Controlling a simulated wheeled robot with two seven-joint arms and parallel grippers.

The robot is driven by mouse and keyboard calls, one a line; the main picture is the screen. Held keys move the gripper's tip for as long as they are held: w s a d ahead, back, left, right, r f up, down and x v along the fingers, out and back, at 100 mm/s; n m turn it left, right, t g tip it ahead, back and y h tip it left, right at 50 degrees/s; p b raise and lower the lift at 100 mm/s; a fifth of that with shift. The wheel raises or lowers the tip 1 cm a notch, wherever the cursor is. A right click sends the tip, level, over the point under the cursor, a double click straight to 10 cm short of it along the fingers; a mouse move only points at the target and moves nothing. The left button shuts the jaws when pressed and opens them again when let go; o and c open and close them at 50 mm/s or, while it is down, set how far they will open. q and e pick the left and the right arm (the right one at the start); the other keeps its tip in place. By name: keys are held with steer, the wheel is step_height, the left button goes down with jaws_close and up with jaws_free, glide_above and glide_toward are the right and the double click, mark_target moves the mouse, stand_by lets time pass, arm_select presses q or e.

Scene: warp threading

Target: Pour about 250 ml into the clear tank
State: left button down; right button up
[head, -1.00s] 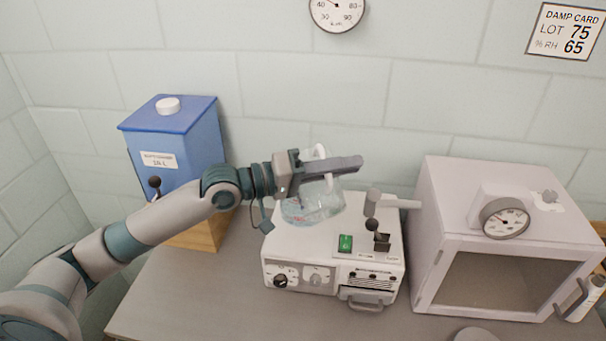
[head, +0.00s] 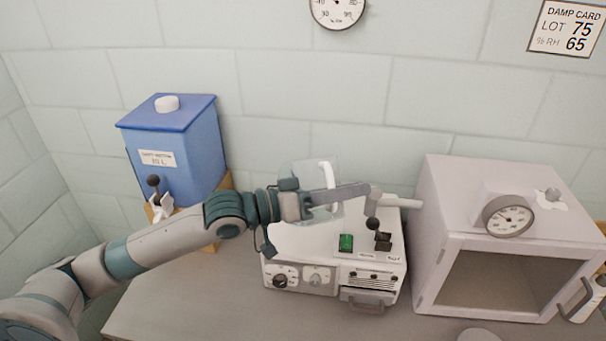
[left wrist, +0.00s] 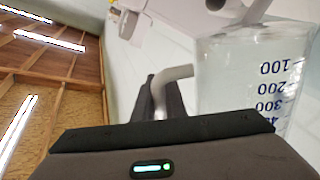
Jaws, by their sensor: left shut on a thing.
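My left gripper (head: 335,194) is shut on the white handle (head: 327,178) of a clear jug (head: 300,172). The jug is above the white machine (head: 298,244), partly hidden by the gripper. In the left wrist view the jug (left wrist: 225,80) is large at the right, with dark volume marks including 100, 200 and 300, and its handle (left wrist: 172,74) is beside it. The marks look inverted there. The liquid level inside is hard to tell. I cannot pick out a separate clear tank with certainty. My right gripper is not in view.
A blue dispenser (head: 178,150) with a black-knobbed tap (head: 156,190) stands at the left on a wooden stand. A pale cabinet (head: 440,210) with a gauge (head: 508,216) stands close on the right. The machine's grey spout-like arm (head: 395,201) lies near the gripper. Bare counter (head: 200,290) shows at the front left.

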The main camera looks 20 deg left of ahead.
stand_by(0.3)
arm_select(q)
steer(key=shift+m, duration=0.9)
steer(key=shift+s+d+f+b, duration=0.25)
steer(key=shift+f+b, duration=0.1)
steer(key=shift+f, duration=0.3)
steer(key=shift+s+d+f+b, duration=0.2)
steer(key=shift+f+b, duration=0.2)
steer(key=shift+f, duration=0.25)
steer(key=shift+s+d+f+b, duration=0.15)
steer(key=shift+s+f+b, duration=0.15)
steer(key=shift+f, duration=0.35)
step_height(320, 180, down, 10)
steer(key=s+d+m+b, duration=0.2)
steer(key=m+b, duration=0.3)
steer(key=b, duration=0.1)
steer(key=shift+s+r+m, duration=0.15)
steer(key=shift+s+m, duration=0.05)
steer(key=shift+m, duration=0.2)
steer(key=shift+d, duration=0.1)
